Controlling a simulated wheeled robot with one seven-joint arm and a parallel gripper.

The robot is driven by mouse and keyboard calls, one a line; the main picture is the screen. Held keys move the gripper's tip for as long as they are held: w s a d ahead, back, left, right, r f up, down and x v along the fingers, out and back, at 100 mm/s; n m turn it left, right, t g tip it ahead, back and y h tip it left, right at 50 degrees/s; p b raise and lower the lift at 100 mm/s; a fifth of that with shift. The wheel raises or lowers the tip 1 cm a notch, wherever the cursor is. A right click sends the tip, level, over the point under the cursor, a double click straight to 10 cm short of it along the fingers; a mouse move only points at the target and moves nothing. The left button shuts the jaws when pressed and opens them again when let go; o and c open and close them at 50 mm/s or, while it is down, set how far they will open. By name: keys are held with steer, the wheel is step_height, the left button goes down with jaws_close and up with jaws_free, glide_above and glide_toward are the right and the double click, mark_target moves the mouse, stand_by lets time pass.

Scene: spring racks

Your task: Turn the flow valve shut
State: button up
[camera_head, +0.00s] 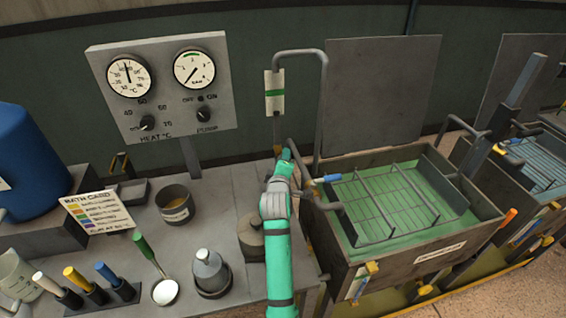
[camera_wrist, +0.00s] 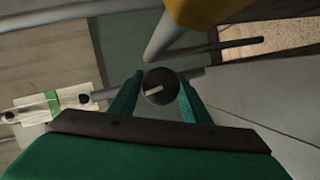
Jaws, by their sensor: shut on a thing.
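The flow valve shows in the wrist view as a dark round knob (camera_wrist: 158,90) with a pale pointer line, on a grey pipe. My gripper (camera_wrist: 160,98) has a green finger on each side of the knob and is shut on it. The pointer line lies slightly tilted from level. In the head view my gripper (camera_head: 284,156) is at the pipework left of the green tank, and the arm hides the knob. A flow tube with a green band (camera_head: 274,93) stands above on the pipe; it also shows in the wrist view (camera_wrist: 52,104).
A tank of green liquid (camera_head: 460,255) with a wire rack is right of my arm. A gauge panel (camera_head: 165,90) stands behind. A lidded pot (camera_head: 250,240), a grey bottle (camera_head: 208,270) and a brown cup (camera_head: 175,204) are left of the arm. A yellow part (camera_wrist: 205,10) is close above the knob.

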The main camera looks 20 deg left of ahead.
steer(key=shift+m+g, duration=0.3)
steer(key=shift+m, duration=0.3)
steer(key=shift+y, duration=0.3)
steer(key=o, duration=1)
steer(key=shift+o, duration=0.2)
steer(key=v, duration=1.1)
